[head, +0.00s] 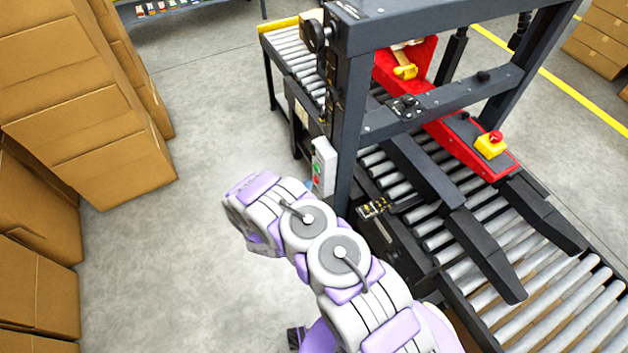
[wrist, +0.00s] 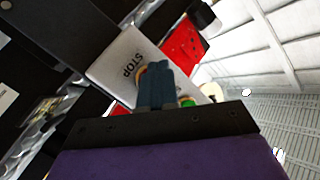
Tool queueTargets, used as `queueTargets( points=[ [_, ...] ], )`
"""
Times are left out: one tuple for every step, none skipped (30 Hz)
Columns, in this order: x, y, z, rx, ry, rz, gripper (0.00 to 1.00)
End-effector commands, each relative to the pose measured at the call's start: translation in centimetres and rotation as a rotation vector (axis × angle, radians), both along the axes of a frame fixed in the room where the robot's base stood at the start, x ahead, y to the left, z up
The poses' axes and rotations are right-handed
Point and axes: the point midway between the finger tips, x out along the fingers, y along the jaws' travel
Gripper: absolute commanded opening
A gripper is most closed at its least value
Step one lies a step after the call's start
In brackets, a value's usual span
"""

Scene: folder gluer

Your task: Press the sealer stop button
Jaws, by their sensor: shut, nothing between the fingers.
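The sealer's control box (head: 324,165) is a light grey box on the near side of the dark machine frame, with small coloured buttons on its face. In the wrist view its pale plate (wrist: 118,68) shows the word STOP. Beside that word, the edge of the stop button (wrist: 141,73) peeks out from behind my gripper (wrist: 155,70). My gripper is shut and empty, its blue-grey fingertips over the button; whether they touch it I cannot tell. A green button (wrist: 187,102) shows to the right of the fingers. In the head view my arm mostly hides the gripper.
The roller conveyor (head: 480,285) and dark frame (head: 352,130) stand right of my arm. A red mushroom button on a yellow box (head: 490,147) sits on the machine's far side. Stacked cartons (head: 80,90) are at left, with clear floor (head: 180,250) between.

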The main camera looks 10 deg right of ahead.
Motion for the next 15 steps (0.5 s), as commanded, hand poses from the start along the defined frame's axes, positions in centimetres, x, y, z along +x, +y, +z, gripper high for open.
queueTargets(
  points=[
    [-0.11, 0.28, 0.18, 0.000, 0.001, 0.001, 0.00],
    [-0.16, 0.42, 0.16, 0.000, 0.001, 0.001, 0.00],
    [-0.23, 0.58, 0.15, 0.000, 0.001, 0.001, 0.00],
    [-0.25, 0.67, 0.12, 0.000, 0.001, 0.001, 0.00],
    [-0.27, 0.72, 0.09, 0.000, 0.001, 0.001, 0.00],
    [-0.28, 0.75, 0.06, 0.000, 0.001, 0.001, 0.00],
    [-0.28, 0.75, 0.04, 0.000, 0.001, 0.001, 0.00],
    [-0.27, 0.74, 0.01, 0.000, 0.001, 0.001, 0.00],
    [-0.25, 0.73, 0.00, -0.001, 0.000, 0.000, 0.00],
    [-0.25, 0.72, 0.00, -0.001, 0.000, 0.000, 0.00],
    [-0.25, 0.72, 0.00, -0.001, 0.000, 0.000, 0.00],
    [-0.25, 0.72, 0.01, -0.001, 0.000, 0.000, 0.00],
    [-0.26, 0.76, 0.02, -0.001, 0.000, 0.000, 0.00],
    [-0.27, 0.84, 0.04, 0.000, 0.001, 0.001, 0.00],
    [-0.32, 1.03, 0.10, -0.001, 0.001, 0.002, 0.00]
  ],
)
